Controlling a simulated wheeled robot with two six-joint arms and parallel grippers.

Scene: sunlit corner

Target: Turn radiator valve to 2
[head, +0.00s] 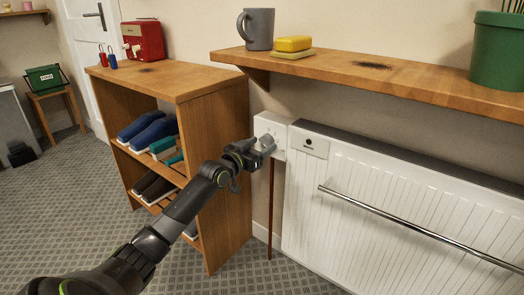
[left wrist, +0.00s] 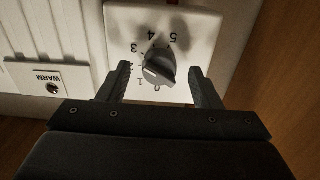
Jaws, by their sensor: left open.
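The radiator valve is a white box (head: 272,127) at the left end of the radiator, with a grey knob (left wrist: 158,66) on its face. In the left wrist view printed numbers run around the knob, with 0 and 1 at the bottom and 3, 4 and 5 over the top. The knob's pale mark faces lower left, near 1 and 2; its exact setting is hard to tell. My left gripper (head: 258,146) is at the valve. Its open fingers stand either side of the knob, with visible gaps. My right gripper is not in view.
The white radiator (head: 390,200) has a chrome rail (head: 400,222) and a small "WARM" panel (left wrist: 47,80). Above is a wooden shelf (head: 420,82) with a grey mug (head: 259,30), yellow sponge (head: 293,44) and green pot (head: 500,50). A wooden shoe rack (head: 222,150) stands close left.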

